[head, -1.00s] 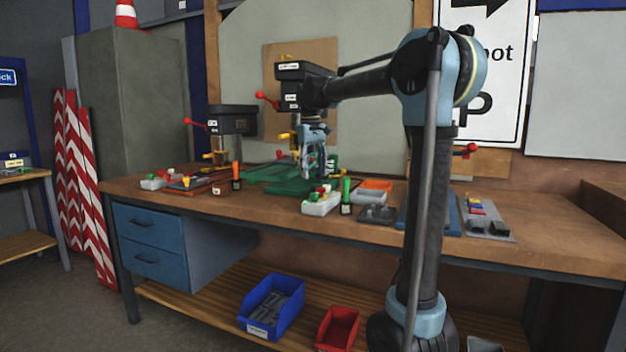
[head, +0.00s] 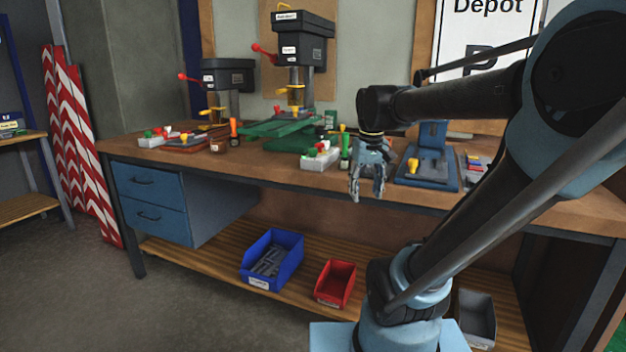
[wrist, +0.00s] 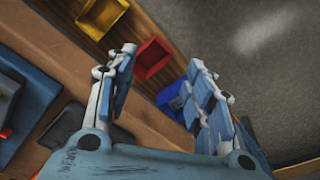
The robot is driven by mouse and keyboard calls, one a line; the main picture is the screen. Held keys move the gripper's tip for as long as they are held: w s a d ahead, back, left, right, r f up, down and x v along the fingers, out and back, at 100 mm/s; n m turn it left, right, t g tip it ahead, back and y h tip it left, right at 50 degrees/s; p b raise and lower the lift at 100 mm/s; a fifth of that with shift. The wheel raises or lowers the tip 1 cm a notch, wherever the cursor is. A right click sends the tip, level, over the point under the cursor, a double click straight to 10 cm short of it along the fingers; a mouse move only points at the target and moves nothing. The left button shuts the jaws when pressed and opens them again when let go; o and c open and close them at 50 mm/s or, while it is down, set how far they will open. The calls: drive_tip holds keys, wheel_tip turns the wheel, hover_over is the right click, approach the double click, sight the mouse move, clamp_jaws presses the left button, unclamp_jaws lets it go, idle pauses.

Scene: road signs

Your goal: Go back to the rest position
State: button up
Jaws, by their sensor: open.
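My gripper (head: 368,190) hangs in front of the workbench's front edge in the head view, fingers pointing down. In the wrist view my gripper (wrist: 160,95) shows two spread fingers with nothing between them. Below and beyond the fingers in the wrist view are a red bin (wrist: 152,58) and part of a blue bin (wrist: 172,98). The wooden workbench (head: 290,178) stands behind my gripper in the head view.
Two drill presses (head: 302,55) (head: 228,75) stand on the bench, with a blue fixture (head: 432,140) at right. A blue bin (head: 272,258), a red bin (head: 335,284) and a grey bin (head: 477,318) sit on the lower shelf. The floor in front is clear.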

drive_tip(key=s+d+f+m, duration=0.2)
drive_tip(key=s+d+f, duration=0.2)
drive_tip(key=s+f, duration=0.8)
wheel_tip(320, 180, down, 3)
drive_tip(key=shift+f+t, duration=0.1)
drive_tip(key=shift+t, duration=0.3)
